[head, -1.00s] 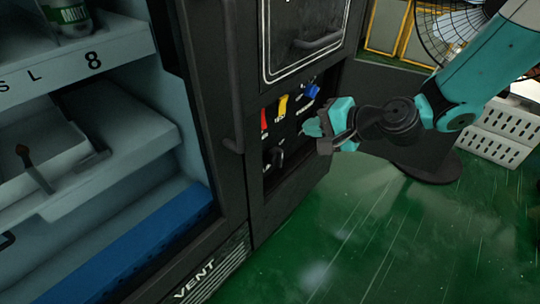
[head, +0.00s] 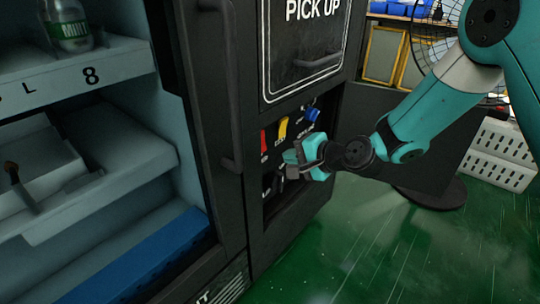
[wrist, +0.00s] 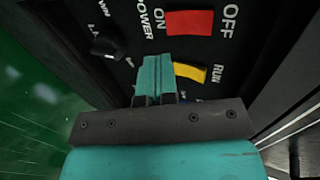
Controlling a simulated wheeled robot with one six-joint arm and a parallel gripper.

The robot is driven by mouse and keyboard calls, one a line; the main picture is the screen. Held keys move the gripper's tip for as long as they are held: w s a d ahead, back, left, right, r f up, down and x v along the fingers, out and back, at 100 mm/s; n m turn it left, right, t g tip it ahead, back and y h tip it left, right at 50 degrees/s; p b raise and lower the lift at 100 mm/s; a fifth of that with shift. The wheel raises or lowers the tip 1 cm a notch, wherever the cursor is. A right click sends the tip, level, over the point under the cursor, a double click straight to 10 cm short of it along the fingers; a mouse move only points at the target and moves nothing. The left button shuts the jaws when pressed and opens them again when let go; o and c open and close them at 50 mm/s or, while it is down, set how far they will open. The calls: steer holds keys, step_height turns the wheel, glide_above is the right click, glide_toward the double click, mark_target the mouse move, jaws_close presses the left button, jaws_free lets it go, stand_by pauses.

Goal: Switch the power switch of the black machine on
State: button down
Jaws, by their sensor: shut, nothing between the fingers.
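The black machine (head: 233,70) has a recessed control panel below its "PICK UP" door. The red power switch (head: 263,142) is at the panel's left. In the wrist view the red switch (wrist: 196,22) sits between the words ON and OFF, beside POWER; I cannot tell which side is pressed. My gripper (head: 290,158) is shut and empty in front of the panel, right of and a little below the red switch. In the wrist view the closed fingertips (wrist: 155,60) lie below the word ON, apart from the red switch as seen.
A yellow switch (head: 283,128) marked RUN and a blue control (head: 313,114) are close by. A black knob (wrist: 105,45) is left of the fingertips in the wrist view. A door handle (head: 228,80) runs vertically left of the panel. Green floor (head: 370,250) is clear at the lower right.

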steer(key=r+b+x, duration=0.1)
steer(key=b+x, duration=0.1)
steer(key=x, duration=0.5)
steer(key=shift+w+a, duration=0.2)
steer(key=shift+a, duration=0.1)
